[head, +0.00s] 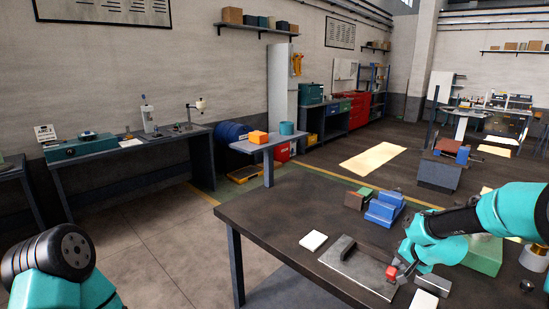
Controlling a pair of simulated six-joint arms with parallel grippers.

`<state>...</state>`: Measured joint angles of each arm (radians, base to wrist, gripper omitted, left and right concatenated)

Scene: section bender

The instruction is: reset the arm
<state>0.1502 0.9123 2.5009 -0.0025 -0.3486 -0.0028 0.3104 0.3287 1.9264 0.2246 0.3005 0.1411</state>
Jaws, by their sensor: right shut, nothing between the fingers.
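My right arm comes in from the right in teal and black, and my right gripper (403,262) hangs low over the dark work table (270,215). It is shut and holds nothing. I cannot tell whether the gripper touches the red block. My left arm shows only as a teal and black link at the lower left; its gripper is out of the picture.
A white pad (313,240) lies left of the plate. Blue blocks (384,208) and a brown and green block (357,199) stand behind it. A green box (483,255) is under my right forearm. A grey block (433,284) lies right of the plate. The table's left part is clear.

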